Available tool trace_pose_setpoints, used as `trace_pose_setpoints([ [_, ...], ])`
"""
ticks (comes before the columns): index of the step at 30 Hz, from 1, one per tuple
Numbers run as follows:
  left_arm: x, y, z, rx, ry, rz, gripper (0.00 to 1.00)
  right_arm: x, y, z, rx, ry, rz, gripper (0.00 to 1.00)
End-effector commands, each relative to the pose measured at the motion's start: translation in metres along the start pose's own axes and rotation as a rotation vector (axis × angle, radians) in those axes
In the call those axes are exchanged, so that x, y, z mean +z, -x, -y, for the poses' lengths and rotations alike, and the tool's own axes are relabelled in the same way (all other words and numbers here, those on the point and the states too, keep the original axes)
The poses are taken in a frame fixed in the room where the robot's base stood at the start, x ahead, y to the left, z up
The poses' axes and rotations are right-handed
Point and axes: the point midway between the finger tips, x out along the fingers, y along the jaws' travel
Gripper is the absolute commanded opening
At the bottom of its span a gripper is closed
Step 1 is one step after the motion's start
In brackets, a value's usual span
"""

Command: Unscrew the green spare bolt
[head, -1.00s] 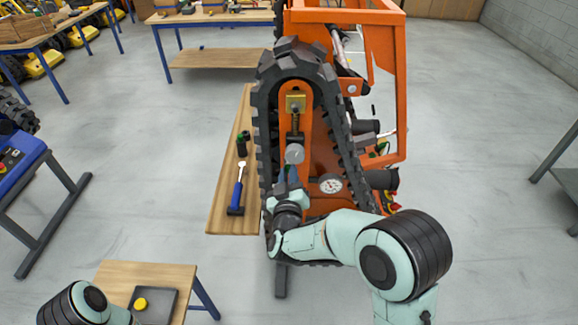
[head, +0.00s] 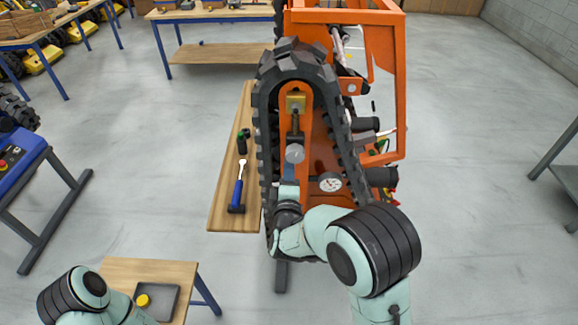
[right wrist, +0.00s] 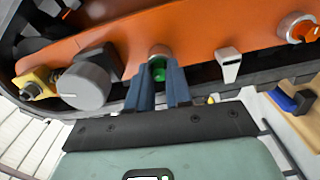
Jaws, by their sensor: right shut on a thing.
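The green spare bolt (right wrist: 158,70) shows in the right wrist view as a small green piece in a round metal collar on the orange beam (right wrist: 205,42) of the track unit. My right gripper (right wrist: 160,84) has its two blue fingers on either side of the bolt and is shut on it. In the head view my right gripper (head: 289,172) reaches into the track loop, below a round grey knob (head: 295,153); the bolt is hidden there. My left arm shows at the lower left of the head view, but its gripper is out of the picture.
The black rubber track (head: 264,140) surrounds the beam closely. A wooden board (head: 225,205) left of it carries a blue-handled tool (head: 238,192) and a dark cylinder (head: 242,142). A small table (head: 120,272) with a grey tray stands at the lower left.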

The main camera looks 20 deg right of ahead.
Motion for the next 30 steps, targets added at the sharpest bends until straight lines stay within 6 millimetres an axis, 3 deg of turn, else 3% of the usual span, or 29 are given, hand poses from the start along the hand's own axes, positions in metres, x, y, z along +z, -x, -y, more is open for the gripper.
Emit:
trace_pose_setpoints([
  [6,-0.0012,0.0009,-0.0007,0.0,0.0,-0.002,0.43,-0.0002,0.0007,0.0003,0.0,0.384,0.001,0.0],
  [9,-0.0011,0.0008,-0.0007,0.0,0.0,-0.001,0.43,0.0005,0.0006,0.0006,-0.001,0.496,0.002,0.0],
  [18,-0.001,0.0008,-0.0006,0.0,0.0,-0.001,0.43,0.0011,0.0004,0.0006,-0.002,0.539,0.003,0.0],
  [19,-0.001,0.0008,-0.0006,0.0,0.0,-0.001,0.43,0.0011,0.0004,0.0006,-0.002,0.539,0.003,0.29],
  [20,-0.001,0.0008,-0.0006,0.0,-0.001,-0.001,0.43,0.0011,0.0004,0.0006,-0.002,0.539,0.003,0.36],
  [30,0.0075,-0.0064,0.0049,-0.003,0.003,0.009,0.43,0.0017,0.0015,0.0032,-0.004,0.472,0.002,0.36],
])
